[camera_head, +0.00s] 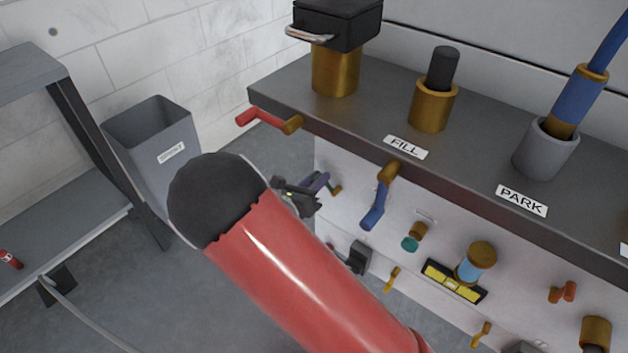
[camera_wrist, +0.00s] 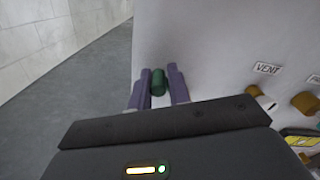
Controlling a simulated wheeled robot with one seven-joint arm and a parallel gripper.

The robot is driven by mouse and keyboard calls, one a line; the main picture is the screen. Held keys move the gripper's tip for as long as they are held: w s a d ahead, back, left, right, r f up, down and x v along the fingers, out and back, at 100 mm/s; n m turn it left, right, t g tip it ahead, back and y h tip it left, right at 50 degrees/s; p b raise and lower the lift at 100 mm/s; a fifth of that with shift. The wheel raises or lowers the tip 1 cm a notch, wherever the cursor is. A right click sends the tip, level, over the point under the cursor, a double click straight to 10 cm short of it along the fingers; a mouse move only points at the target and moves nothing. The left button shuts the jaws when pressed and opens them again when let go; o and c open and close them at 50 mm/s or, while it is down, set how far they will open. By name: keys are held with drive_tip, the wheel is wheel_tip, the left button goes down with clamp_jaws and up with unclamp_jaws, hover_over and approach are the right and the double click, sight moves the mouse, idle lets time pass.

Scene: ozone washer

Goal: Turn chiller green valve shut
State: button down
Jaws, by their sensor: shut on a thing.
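The green valve handle (camera_wrist: 158,88) shows in the wrist view as a small dark green knob on the white panel. My gripper (camera_wrist: 159,78) has its two purple fingers on either side of it, shut on it. In the head view my gripper (camera_head: 320,183) is at the left end of the panel, below the dark bench top. There a small brass stem (camera_head: 337,190) shows beside the fingers, and the green handle is mostly hidden by them. How far the valve is turned cannot be told.
A blue-handled valve (camera_head: 375,210) and a teal knob (camera_head: 410,244) are on the panel to the right. A red handle (camera_head: 262,118) sticks out from the bench edge above.

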drive_tip(key=m, duration=0.1)
drive_tip(key=m+b, duration=0.1)
drive_tip(key=m, duration=0.1)
drive_tip(key=s+d+r+m, duration=0.1)
drive_tip(key=shift+s+d+m, duration=0.1)
drive_tip(key=shift+m, duration=0.2)
drive_tip(key=m+b, duration=0.1)
drive_tip(key=s+d+m+b, duration=0.1)
drive_tip(key=m, duration=0.1)
drive_tip(key=m+b, duration=0.2)
drive_tip(key=shift+s+d+r, duration=0.2)
drive_tip(key=shift+d+r, duration=0.15)
drive_tip(key=shift+d, duration=0.05)
drive_tip(key=c, duration=1.4)
unclamp_jaws()
drive_tip(key=shift+m, duration=0.3)
drive_tip(key=shift+d, duration=0.1)
drive_tip(key=shift+s+r, duration=0.1)
drive_tip(key=v, duration=0.7)
drive_tip(key=shift+s+a+p, duration=0.3)
